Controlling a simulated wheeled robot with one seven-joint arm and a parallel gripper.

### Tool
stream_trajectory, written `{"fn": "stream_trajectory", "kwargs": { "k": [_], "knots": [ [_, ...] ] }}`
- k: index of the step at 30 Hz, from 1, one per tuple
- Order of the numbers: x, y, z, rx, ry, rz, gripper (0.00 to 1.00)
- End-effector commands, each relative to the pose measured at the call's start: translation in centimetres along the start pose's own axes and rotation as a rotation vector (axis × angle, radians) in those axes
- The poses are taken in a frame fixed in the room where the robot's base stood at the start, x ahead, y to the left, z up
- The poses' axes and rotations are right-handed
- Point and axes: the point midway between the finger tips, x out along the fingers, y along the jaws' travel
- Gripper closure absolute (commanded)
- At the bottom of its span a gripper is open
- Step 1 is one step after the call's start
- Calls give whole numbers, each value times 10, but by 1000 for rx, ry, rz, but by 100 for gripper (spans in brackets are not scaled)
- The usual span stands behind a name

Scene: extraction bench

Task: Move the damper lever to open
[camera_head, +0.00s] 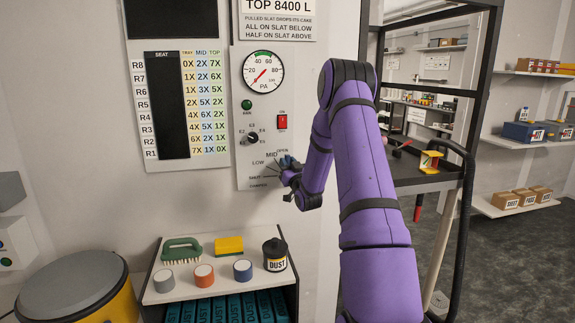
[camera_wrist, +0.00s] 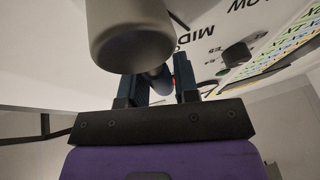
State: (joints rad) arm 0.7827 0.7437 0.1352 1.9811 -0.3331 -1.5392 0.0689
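The damper control is at the lower part of the grey wall panel (camera_head: 253,205), with a fan of marks reading open, mid, low, shut and one more label. My gripper (camera_head: 287,164) is at the right of this fan, just below the open label, and hides most of the lever, so its setting cannot be read. In the wrist view a thick grey rounded handle, likely the damper lever (camera_wrist: 130,35), reaches down to my gripper (camera_wrist: 160,88). The two fingers stand apart with grey handle between them. I cannot tell whether they press on it.
Above the fan are a pressure gauge (camera_head: 263,72), a red switch (camera_head: 282,122) and a black selector knob (camera_head: 252,138). Below is a shelf (camera_head: 215,286) with a brush (camera_head: 181,249), a yellow sponge (camera_head: 229,245) and a dust jar (camera_head: 275,256). A black-framed rack stands at right.

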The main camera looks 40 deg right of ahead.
Motion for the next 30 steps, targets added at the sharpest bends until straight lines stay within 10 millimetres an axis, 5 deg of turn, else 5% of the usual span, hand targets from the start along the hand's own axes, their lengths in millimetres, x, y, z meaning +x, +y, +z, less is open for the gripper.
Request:
{"fn": "stream_trajectory", "kwargs": {
  "k": [3,14,30],
  "knots": [
    [-1,1,1,0,-3,3,47],
    [-5,1,1,-1,-2,1,47],
    [-93,1,1,0,-5,1,47]
  ]
}}
